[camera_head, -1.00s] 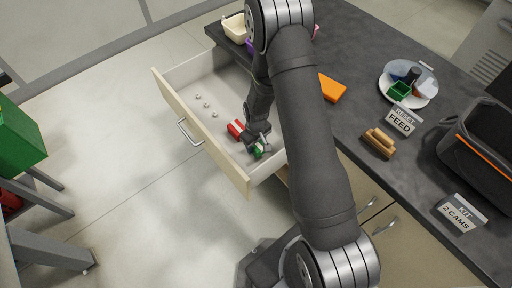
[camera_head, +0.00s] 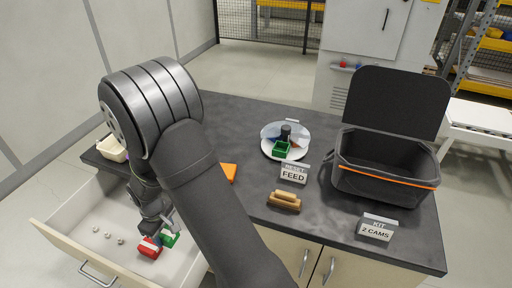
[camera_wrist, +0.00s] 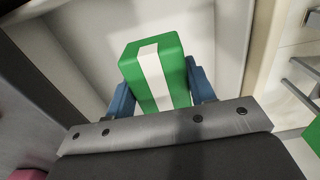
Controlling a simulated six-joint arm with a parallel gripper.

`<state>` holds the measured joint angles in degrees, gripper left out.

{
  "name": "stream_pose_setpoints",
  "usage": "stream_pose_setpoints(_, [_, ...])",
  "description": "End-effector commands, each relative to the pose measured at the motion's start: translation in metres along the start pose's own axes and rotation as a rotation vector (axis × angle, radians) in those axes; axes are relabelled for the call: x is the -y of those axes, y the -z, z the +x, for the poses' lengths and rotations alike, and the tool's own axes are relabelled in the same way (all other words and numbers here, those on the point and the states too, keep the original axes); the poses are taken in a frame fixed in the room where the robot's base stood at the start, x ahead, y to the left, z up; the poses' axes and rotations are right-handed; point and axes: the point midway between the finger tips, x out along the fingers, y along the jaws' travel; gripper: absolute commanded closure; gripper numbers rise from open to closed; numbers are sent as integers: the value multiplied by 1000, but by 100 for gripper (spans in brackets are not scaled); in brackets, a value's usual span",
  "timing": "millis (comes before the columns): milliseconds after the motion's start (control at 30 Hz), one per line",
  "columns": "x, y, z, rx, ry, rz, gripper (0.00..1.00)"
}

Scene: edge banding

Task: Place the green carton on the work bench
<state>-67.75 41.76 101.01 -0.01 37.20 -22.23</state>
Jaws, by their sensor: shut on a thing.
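The green carton (camera_wrist: 156,75) with a white stripe is between my gripper's two blue fingers (camera_wrist: 160,88) in the wrist view. My gripper is shut on it. In the head view the green carton (camera_head: 170,239) shows small beside my gripper (camera_head: 163,230), at the open drawer (camera_head: 62,219), next to a red carton (camera_head: 149,247). I cannot tell whether the green carton touches the drawer floor. The work bench (camera_head: 330,225) has a dark top, to the right of and above the drawer.
The bench holds a round white plate (camera_head: 268,152) with a green box, a FEED sign (camera_head: 293,174), a wooden brush (camera_head: 284,201), an open black case (camera_head: 385,168) and a KIT sign (camera_head: 377,227). An orange piece (camera_head: 229,172) lies beside my arm.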

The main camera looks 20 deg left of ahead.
Motion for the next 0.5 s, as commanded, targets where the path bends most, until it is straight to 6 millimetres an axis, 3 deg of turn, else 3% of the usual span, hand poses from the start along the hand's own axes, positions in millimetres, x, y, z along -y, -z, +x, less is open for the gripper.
stream_pose_setpoints(33, [-1, 2, -20, -8, -3, 0, 74])
stream_pose_setpoints(200, [0, 1, -81, -8, -3, 0, 74])
stream_pose_setpoints(500, [0, 0, -167, -4, -1, 0, 74])
